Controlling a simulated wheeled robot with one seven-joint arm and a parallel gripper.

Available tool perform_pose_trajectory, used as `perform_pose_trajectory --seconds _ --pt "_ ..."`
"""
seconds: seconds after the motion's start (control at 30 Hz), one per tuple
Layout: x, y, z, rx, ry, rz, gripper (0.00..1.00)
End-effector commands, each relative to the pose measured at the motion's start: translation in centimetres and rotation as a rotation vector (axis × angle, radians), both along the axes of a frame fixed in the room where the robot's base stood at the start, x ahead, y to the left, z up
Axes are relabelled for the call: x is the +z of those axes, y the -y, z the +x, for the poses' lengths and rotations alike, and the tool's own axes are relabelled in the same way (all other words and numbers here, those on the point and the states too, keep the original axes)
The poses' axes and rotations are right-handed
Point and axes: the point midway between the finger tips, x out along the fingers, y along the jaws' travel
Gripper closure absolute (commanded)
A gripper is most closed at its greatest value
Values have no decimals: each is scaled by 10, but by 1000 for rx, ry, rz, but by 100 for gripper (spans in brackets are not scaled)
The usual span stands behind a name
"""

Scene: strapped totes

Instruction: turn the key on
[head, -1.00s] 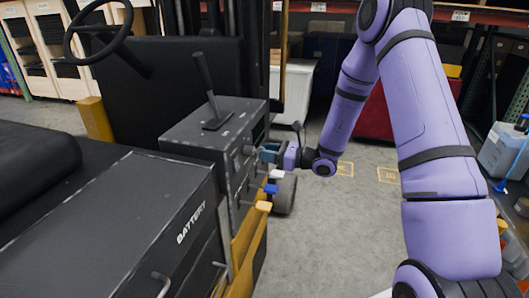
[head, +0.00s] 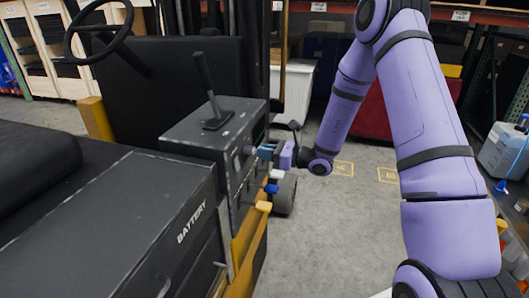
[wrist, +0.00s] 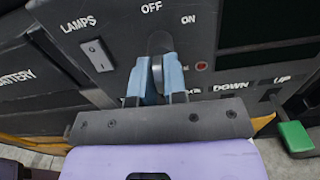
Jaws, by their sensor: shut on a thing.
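The grey key (wrist: 157,45) sits in the dark control panel (wrist: 115,70), below the OFF and ON labels. My gripper (wrist: 157,78) is shut on the key, with one blue finger on each side. The key's exact angle between the two labels is hard to tell, as the fingers cover part of it. In the head view my gripper (head: 266,152) reaches the right face of the grey console (head: 190,136) from the right, and the key there is hidden.
A lamps switch (wrist: 97,57) is left of the key, and a small red light (wrist: 202,66) is right. A green lever (wrist: 295,137) stands out at the lower right.

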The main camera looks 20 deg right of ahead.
Motion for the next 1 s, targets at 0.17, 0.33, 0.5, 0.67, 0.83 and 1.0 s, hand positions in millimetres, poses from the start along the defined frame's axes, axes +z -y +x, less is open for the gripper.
perform_pose_trajectory --seconds 0.17,0.33,0.5,0.67,0.83,1.0 --pt "0 1 0 -1 -71 52 100" --pt "0 2 1 -3 -182 132 100" --pt "-1 2 1 -3 -312 228 100" --pt "-1 2 2 -2 -435 316 100" --pt "-2 3 2 -2 -559 406 100" --pt "-2 3 2 -3 -664 483 100"
